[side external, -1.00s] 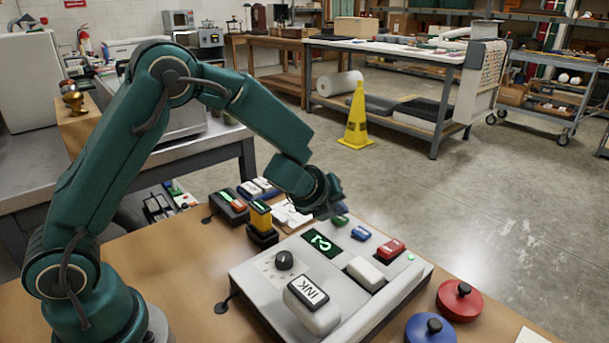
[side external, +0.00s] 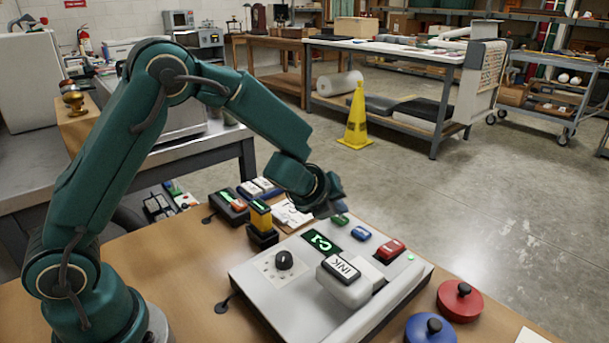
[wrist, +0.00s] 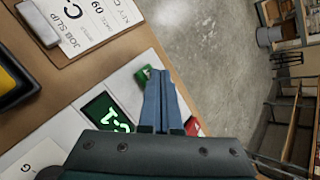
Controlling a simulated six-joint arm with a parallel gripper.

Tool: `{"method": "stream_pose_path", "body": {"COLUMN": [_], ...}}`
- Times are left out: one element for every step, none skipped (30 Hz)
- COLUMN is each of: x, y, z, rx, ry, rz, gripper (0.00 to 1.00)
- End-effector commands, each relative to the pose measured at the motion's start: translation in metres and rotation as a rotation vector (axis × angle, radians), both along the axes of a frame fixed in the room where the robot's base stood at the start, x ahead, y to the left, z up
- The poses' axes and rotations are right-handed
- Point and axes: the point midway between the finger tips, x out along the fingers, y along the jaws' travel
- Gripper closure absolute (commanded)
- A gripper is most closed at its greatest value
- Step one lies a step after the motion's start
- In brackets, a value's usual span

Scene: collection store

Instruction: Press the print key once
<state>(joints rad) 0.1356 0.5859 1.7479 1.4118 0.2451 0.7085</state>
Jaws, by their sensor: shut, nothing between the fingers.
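The grey-white machine (side external: 262,292) lies on the wooden table, with a lit display (side external: 321,242) reading "C-1". Along its far edge sit a green key (side external: 341,220), a blue key (side external: 361,233) and a red key (side external: 391,248); I cannot read which is the print key. My gripper (side external: 330,211) is shut and empty, close above the green key's end of the machine. In the wrist view its fingers (wrist: 160,78) lie beside the green key (wrist: 144,75), hide the blue key, and partly cover the red key (wrist: 193,126). Contact cannot be told.
A red round pot (side external: 460,303) and a blue one (side external: 430,330) stand at right. A job slip (wrist: 88,22) lies on a clipboard. A yellow-black item (side external: 261,220) stands left of the machine.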

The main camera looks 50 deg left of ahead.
Motion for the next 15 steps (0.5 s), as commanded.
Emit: {"method": "stream_pose_path", "body": {"x": [0.0005, 0.0006, 0.0006, 0.0007, 0.0006, 0.0007, 0.0008, 0.0007, 0.0007, 0.0007, 0.0008, 0.0008, 0.0008, 0.0008, 0.0008], "y": [0.0003, 0.0003, 0.0001, 0.0001, 0.0, 0.0001, 0.0, -0.0001, -0.0002, -0.0002, -0.0002, -0.0002, -0.0002, -0.0002, -0.0002], "z": [0.0039, 0.0053, 0.0067, 0.0076, 0.0084, 0.0091, 0.0094, 0.0095, 0.0096, 0.0095, 0.0095, 0.0095, 0.0095, 0.0095, 0.0096], "rx": [-0.002, -0.001, -0.001, -0.001, -0.001, -0.001, -0.001, -0.001, -0.001, -0.001, -0.001, 0.0, 0.0, 0.0, 0.0], "ry": [-0.003, -0.004, -0.003, -0.002, -0.002, -0.003, -0.003, -0.003, -0.003, -0.003, -0.003, -0.003, -0.003, -0.003, -0.003], "rz": [0.002, 0.001, 0.001, 0.001, 0.001, 0.0, 0.0, 0.0, 0.0, 0.0, 0.0, -0.001, -0.001, -0.001, -0.001], "gripper": [1.0, 1.0, 1.0, 1.0, 1.0, 1.0, 1.0, 1.0, 1.0, 1.0, 1.0, 1.0, 1.0, 1.0, 1.0]}}
